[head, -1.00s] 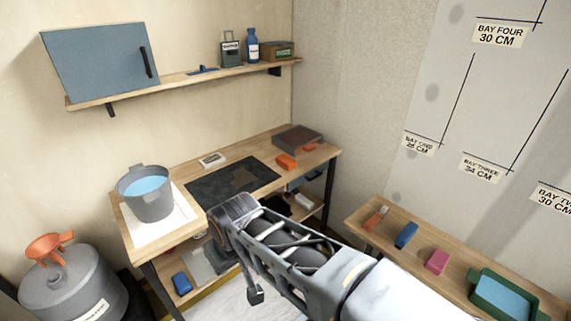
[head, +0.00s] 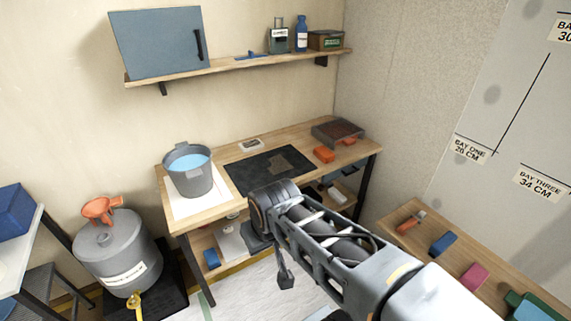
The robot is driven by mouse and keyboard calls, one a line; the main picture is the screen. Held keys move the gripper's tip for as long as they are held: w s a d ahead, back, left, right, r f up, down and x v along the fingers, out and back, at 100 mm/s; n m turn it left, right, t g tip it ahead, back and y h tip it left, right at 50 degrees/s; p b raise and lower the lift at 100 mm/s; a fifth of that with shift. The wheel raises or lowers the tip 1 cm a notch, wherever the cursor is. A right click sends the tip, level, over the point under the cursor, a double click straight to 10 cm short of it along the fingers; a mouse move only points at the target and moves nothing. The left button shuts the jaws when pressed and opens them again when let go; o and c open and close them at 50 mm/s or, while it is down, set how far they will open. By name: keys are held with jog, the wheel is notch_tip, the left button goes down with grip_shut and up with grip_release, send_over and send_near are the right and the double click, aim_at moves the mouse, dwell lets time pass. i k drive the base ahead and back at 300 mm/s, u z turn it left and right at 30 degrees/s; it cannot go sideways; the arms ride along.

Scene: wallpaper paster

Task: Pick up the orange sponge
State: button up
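The orange sponge (head: 324,154) looks like a small orange block. It lies on the wooden worktable (head: 205,217), right of a black mat and in front of a dark tray. My gripper (head: 272,262) hangs at the end of my arm, in front of the table and apart from the sponge. It is seen partly from behind, and its finger gap is not clear. Nothing shows held in it.
A grey bucket of water (head: 188,176) stands at the table's left. The black mat (head: 270,172) and dark tray (head: 338,131) are also on it. A bench with a blue block (head: 443,243) and a pink block (head: 474,276) is at right. A grey tank (head: 118,252) stands left.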

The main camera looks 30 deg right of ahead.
aim_at(325, 155)
jog(key=k, duration=0.55)
jog(key=z, duration=0.75)
jog(key=i, duration=0.95)
jog(key=z, duration=0.3)
jog(key=i, duration=1)
jog(key=u, duration=0.25)
